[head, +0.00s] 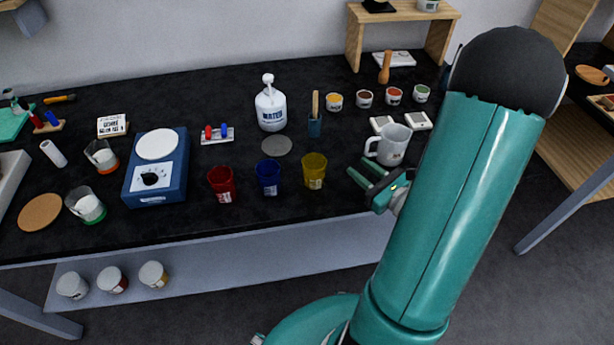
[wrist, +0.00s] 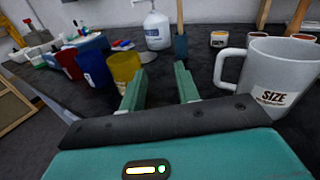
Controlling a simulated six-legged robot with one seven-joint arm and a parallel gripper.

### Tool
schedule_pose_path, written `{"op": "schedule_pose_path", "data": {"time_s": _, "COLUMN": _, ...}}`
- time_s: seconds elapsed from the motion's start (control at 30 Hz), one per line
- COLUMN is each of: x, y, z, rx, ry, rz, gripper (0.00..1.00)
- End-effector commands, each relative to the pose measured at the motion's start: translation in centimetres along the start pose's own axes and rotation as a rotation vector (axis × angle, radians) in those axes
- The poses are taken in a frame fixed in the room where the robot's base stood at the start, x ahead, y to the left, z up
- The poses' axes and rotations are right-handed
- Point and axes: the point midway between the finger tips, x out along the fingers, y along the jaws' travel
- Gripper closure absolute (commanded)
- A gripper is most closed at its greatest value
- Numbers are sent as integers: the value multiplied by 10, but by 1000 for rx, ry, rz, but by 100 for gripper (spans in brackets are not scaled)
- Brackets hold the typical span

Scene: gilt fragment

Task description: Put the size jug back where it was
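The size jug (head: 390,145) is a light grey mug-shaped jug with a handle on its left side. It stands upright on the black bench, right of the yellow cup. In the wrist view the jug (wrist: 272,78) shows at the right with its SIZE label facing me. My gripper (head: 373,178) is just in front and to the left of the jug, low over the bench's front edge. In the wrist view my gripper's fingers (wrist: 160,88) are apart with nothing between them. The jug is outside the fingers, to their right.
Red (head: 222,184), blue (head: 268,177) and yellow (head: 314,170) cups stand left of my gripper. A brush holder (head: 314,125), a water bottle (head: 270,105) and a grey disc (head: 276,146) are behind them. Pale blocks (head: 418,121) and small paint pots (head: 393,96) stand behind the jug.

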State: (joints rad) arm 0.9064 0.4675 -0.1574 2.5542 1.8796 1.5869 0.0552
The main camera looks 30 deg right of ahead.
Motion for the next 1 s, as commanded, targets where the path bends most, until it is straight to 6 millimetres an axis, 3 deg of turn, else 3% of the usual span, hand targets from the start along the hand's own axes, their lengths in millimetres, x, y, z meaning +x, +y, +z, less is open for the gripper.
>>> {"op": "schedule_pose_path", "data": {"time_s": 0.03, "x": 16, "y": 26, "z": 19, "rx": -66, "ry": -2, "rz": 131, "gripper": 68}}
{"op": "schedule_pose_path", "data": {"time_s": 0.1, "x": 30, "y": 64, "z": 39, "rx": -162, "ry": 9, "rz": 316, "gripper": 68}}
{"op": "schedule_pose_path", "data": {"time_s": 0.2, "x": 37, "y": 118, "z": 60, "rx": -319, "ry": 31, "rz": 569, "gripper": 68}}
{"op": "schedule_pose_path", "data": {"time_s": 0.4, "x": 18, "y": 199, "z": 82, "rx": -715, "ry": 84, "rz": 1020, "gripper": 68}}
{"op": "schedule_pose_path", "data": {"time_s": 0.5, "x": 3, "y": 222, "z": 88, "rx": -955, "ry": 110, "rz": 1206, "gripper": 68}}
{"op": "schedule_pose_path", "data": {"time_s": 0.6, "x": -12, "y": 233, "z": 95, "rx": -1220, "ry": 132, "rz": 1359, "gripper": 68}}
{"op": "schedule_pose_path", "data": {"time_s": 0.73, "x": -26, "y": 233, "z": 109, "rx": -1599, "ry": 158, "rz": 1501, "gripper": 68}}
{"op": "schedule_pose_path", "data": {"time_s": 1.0, "x": -30, "y": 215, "z": 164, "rx": -2354, "ry": 196, "rz": 1540, "gripper": 68}}
